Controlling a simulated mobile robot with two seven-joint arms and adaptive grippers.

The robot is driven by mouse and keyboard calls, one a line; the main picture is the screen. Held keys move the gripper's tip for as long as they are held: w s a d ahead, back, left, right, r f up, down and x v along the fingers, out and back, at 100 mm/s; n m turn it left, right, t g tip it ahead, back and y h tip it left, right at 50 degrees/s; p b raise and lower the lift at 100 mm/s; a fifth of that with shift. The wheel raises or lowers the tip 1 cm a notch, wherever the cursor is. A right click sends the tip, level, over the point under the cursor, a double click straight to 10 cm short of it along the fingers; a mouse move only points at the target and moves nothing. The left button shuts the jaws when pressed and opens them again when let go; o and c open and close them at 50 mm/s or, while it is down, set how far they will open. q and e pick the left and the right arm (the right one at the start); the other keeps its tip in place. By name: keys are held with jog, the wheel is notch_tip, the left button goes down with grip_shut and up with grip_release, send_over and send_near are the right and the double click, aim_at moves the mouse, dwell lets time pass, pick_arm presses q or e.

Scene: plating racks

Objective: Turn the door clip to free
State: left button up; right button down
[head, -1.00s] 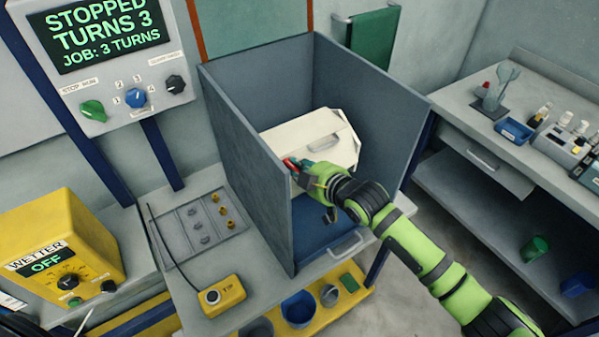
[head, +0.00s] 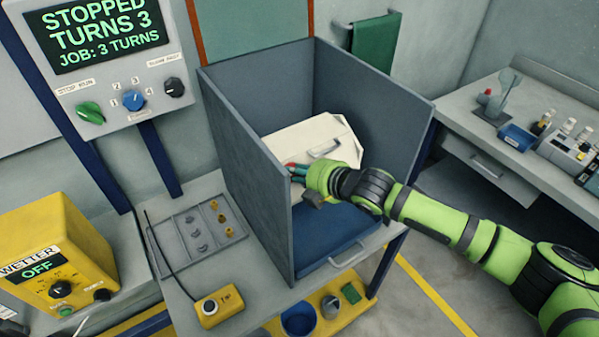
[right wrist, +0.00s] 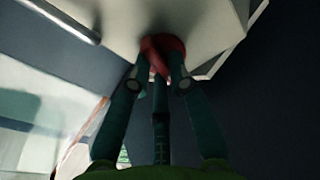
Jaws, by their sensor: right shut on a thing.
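The red door clip (right wrist: 160,50) sits on the underside or near edge of the white angular barrel (right wrist: 205,22) in the right wrist view. My right gripper (right wrist: 162,68) is shut on it, with teal fingers on both sides. In the head view a bit of the clip's red (head: 290,165) shows at the fingertips of my right gripper (head: 298,171). The white barrel (head: 300,139), with a grey handle, stands inside the open grey-blue enclosure. The fingers hide most of the clip, so its exact angle is unclear. My left gripper is out of view.
The enclosure's left wall (head: 245,175) stands close beside my right gripper. A control panel (head: 105,60) reads STOPPED, TURNS 3. A yellow wetter box (head: 60,250) reads OFF. A parts tray (head: 195,235) and yellow button box (head: 220,303) lie on the bench.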

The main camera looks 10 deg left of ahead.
jog(key=shift+n, duration=1.1)
jog(key=c, duration=1.1)
grip_release()
jog(key=shift+c, duration=0.2)
jog(key=shift+r, duration=0.1)
jog(key=v, duration=1.2)
